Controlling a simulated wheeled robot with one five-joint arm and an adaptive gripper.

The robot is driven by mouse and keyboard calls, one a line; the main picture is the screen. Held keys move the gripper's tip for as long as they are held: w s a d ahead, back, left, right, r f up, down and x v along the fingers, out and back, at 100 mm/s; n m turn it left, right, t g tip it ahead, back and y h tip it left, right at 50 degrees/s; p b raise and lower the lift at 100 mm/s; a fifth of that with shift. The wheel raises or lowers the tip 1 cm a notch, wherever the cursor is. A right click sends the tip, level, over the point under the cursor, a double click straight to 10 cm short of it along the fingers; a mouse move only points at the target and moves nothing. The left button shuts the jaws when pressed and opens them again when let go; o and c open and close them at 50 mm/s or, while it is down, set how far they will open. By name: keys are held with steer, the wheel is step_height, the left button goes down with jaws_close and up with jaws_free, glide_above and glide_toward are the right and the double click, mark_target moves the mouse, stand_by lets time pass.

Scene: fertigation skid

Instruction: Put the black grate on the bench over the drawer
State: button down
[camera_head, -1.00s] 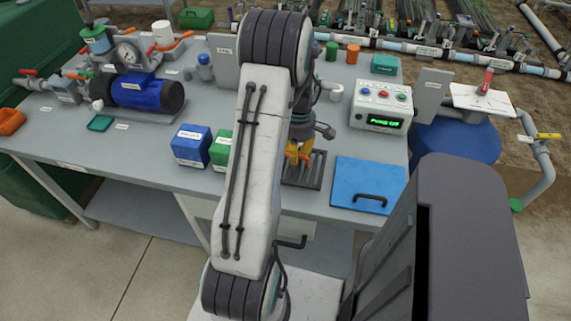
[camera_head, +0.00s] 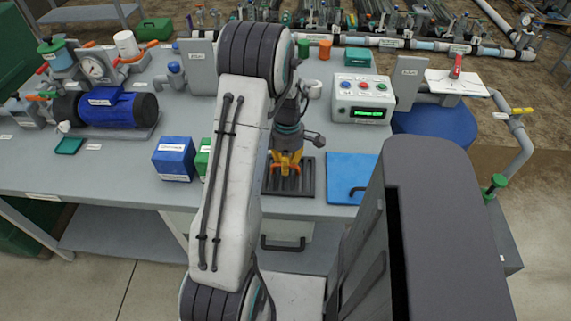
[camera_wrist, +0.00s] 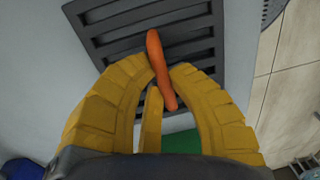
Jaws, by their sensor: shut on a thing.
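The black grate (camera_head: 307,176) is a dark slotted plate at the bench's front edge, left of the blue panel. It fills the upper middle of the wrist view (camera_wrist: 88,45). An orange bar (camera_wrist: 157,62), apparently its handle, lies between the fingers. My gripper (camera_head: 285,168), with yellow fingers, is shut on this bar; its fingers also show in the wrist view (camera_wrist: 160,90). I cannot tell whether the grate touches the bench top. The drawer (camera_head: 295,231), with a black handle, is below the bench top under the grate; my arm hides its left part.
The bench (camera_head: 105,175) carries a blue panel (camera_head: 350,172) right of the grate. A control box (camera_head: 362,98) stands behind it. A blue box (camera_head: 174,158) and a partly hidden green box (camera_head: 202,160) stand left of my arm. A blue pump (camera_head: 118,109) is farther left.

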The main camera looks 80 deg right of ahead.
steer(key=c, duration=1.3)
jaws_free()
steer(key=shift+o, duration=0.2)
step_height(320, 180, up, 12)
steer(key=b, duration=0.1)
steer(key=shift+d+r, duration=0.2)
steer(key=shift+d, duration=0.2)
